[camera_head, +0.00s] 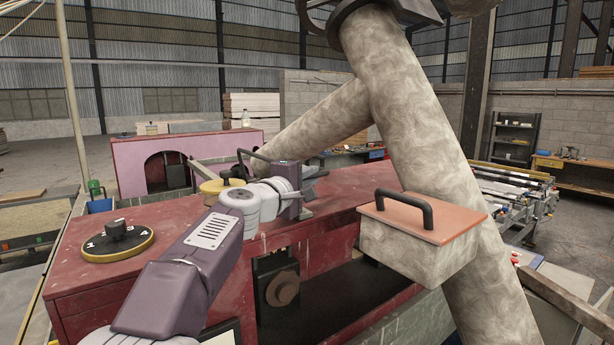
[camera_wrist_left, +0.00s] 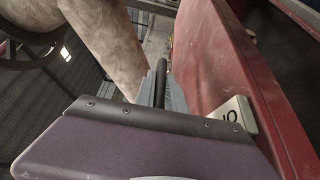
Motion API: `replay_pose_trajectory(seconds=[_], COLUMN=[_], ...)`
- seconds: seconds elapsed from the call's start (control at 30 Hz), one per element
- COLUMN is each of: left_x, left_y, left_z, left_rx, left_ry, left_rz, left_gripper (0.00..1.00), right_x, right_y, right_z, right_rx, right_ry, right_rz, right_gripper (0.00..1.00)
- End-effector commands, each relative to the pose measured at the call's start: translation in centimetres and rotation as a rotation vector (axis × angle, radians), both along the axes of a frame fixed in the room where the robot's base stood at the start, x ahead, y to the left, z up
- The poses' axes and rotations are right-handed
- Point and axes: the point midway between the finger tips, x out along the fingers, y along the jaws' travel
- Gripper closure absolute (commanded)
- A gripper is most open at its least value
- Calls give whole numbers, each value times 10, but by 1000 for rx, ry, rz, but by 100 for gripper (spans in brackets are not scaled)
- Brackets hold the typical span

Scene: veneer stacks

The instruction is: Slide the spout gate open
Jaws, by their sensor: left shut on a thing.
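My left gripper (camera_head: 308,184) reaches in from the left over the red machine top. In the left wrist view the two grey fingers (camera_wrist_left: 162,92) are shut on a dark upright bar (camera_wrist_left: 161,82). The bar looks like a handle; the gate plate itself is hidden behind my gripper. A pale mottled spout pipe (camera_wrist_left: 105,40) rises left of the fingers. In the head view a large pipe (camera_head: 412,105) comes down from above, and a branch (camera_head: 320,125) slopes down left behind my gripper. My right gripper is not in view.
A box with an orange lid (camera_head: 450,226) and black handle sits on the large pipe, right of my arm. A numbered dial (camera_head: 95,256) lies on the red top (camera_head: 180,215) at left. A white numbered tag (camera_wrist_left: 234,115) is close right of my fingers, beside a red wall (camera_wrist_left: 215,60).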

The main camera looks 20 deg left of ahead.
Motion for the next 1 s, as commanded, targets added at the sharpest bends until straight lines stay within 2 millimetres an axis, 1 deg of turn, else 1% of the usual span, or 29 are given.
replay_pose_trajectory(seconds=[0.03, 1.0], left_x=[-1, -31], left_y=[-3, -41], left_z=[-3, -3], left_rx=[2, 1], left_ry=[3, 6], left_rz=[-3, -2], left_gripper=[100, 100], right_x=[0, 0], right_y=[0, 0], right_z=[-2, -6], right_rx=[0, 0], right_ry=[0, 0], right_rz=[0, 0], right_gripper=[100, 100])
